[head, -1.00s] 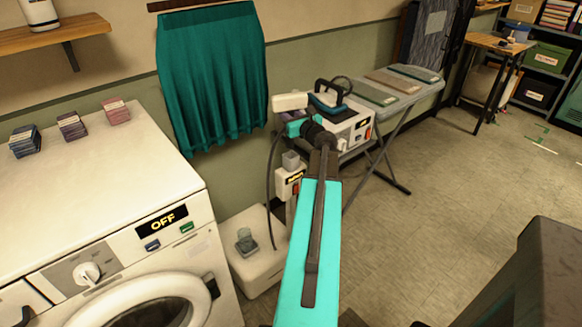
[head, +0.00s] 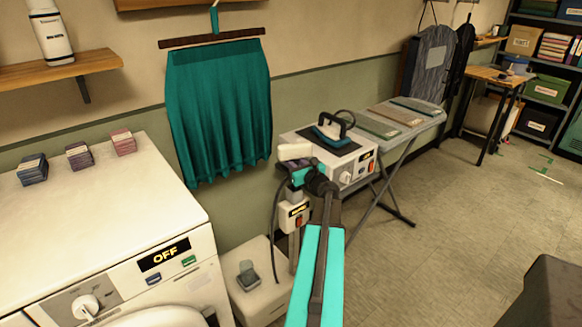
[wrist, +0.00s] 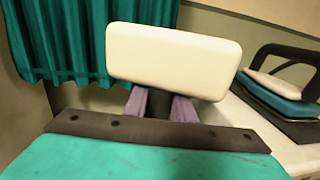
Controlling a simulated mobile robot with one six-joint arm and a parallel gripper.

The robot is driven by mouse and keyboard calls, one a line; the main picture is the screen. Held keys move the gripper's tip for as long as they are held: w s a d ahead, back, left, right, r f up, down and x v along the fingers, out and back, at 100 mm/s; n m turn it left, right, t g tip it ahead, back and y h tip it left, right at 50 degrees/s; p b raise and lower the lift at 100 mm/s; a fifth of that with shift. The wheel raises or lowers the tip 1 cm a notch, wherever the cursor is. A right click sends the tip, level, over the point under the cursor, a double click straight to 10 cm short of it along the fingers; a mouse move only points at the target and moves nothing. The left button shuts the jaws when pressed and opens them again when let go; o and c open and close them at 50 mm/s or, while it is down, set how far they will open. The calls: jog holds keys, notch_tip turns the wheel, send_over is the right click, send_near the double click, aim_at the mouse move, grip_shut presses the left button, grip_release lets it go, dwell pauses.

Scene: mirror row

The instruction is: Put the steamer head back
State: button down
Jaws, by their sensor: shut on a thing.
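The steamer head (head: 294,151) is a cream block on a dark neck. In the wrist view the steamer head (wrist: 172,62) fills the upper middle, with its neck between the purple finger pads. My gripper (head: 297,167) is shut on it; the gripper also shows in the wrist view (wrist: 158,105). A dark hose runs from the head down to the steamer base (head: 258,285) on the floor. The steamer's post with a switch box (head: 293,215) stands just below my gripper. I cannot tell whether the head touches a holder, as my arm covers part of the area.
A teal skirt (head: 220,115) hangs on the wall to the left. A washing machine (head: 165,215) showing OFF stands at the left. An iron (head: 332,128) rests on a station on the ironing board (head: 425,116) close behind my gripper.

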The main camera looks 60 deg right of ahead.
jog(key=shift+f, duration=2)
jog(key=c, duration=1.5)
grip_release()
jog(key=shift+s, duration=0.1)
jog(key=shift+b+v, duration=0.9)
jog(key=shift+v, duration=5)
